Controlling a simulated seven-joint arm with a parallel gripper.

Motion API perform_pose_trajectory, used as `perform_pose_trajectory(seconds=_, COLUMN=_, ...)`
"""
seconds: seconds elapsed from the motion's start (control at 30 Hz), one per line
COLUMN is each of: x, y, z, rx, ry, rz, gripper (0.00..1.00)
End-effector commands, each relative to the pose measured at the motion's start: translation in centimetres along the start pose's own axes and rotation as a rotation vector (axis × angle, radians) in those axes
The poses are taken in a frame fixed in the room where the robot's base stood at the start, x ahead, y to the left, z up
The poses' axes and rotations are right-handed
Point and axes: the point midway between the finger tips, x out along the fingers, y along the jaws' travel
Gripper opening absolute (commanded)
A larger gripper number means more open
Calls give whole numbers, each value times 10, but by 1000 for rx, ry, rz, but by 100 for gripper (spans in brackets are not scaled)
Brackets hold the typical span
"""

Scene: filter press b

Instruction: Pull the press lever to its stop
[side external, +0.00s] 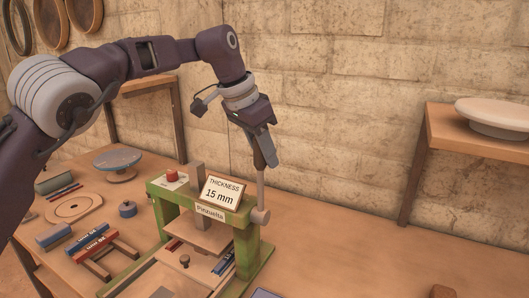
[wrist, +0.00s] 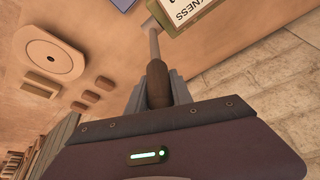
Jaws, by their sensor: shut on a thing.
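The press lever (side external: 261,188) is a grey rod with a brown grip on the right side of the green press (side external: 246,243). It stands nearly upright, rising from a round pivot (side external: 260,215). My gripper (side external: 265,152) is above the press, shut on the lever's grip. In the wrist view the brown grip (wrist: 157,77) sits between the fingers of my gripper (wrist: 159,92), and the rod (wrist: 153,42) runs away from it. A sign reading "THICKNESS 15 mm" (side external: 222,192) stands on top of the press. The lever's stop cannot be made out.
A red button (side external: 172,175) is on the press's top left. Several blocks, a round blue-topped stand (side external: 118,160) and a disc board (side external: 74,208) lie left on the bench. A shelf with a pale wheel (side external: 495,116) is at the right. The bench right of the press is mostly clear.

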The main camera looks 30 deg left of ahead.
Motion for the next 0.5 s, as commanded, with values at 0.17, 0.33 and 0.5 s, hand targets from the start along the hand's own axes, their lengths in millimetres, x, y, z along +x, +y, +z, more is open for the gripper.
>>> perform_pose_trajectory(seconds=0.17, x=-1, y=0, z=0, rx=2, ry=6, rz=-2, gripper=0)
perform_pose_trajectory(seconds=0.33, x=-4, y=4, z=5, rx=8, ry=36, rz=-13, gripper=0)
perform_pose_trajectory(seconds=0.5, x=-9, y=10, z=16, rx=22, ry=108, rz=-46, gripper=0)
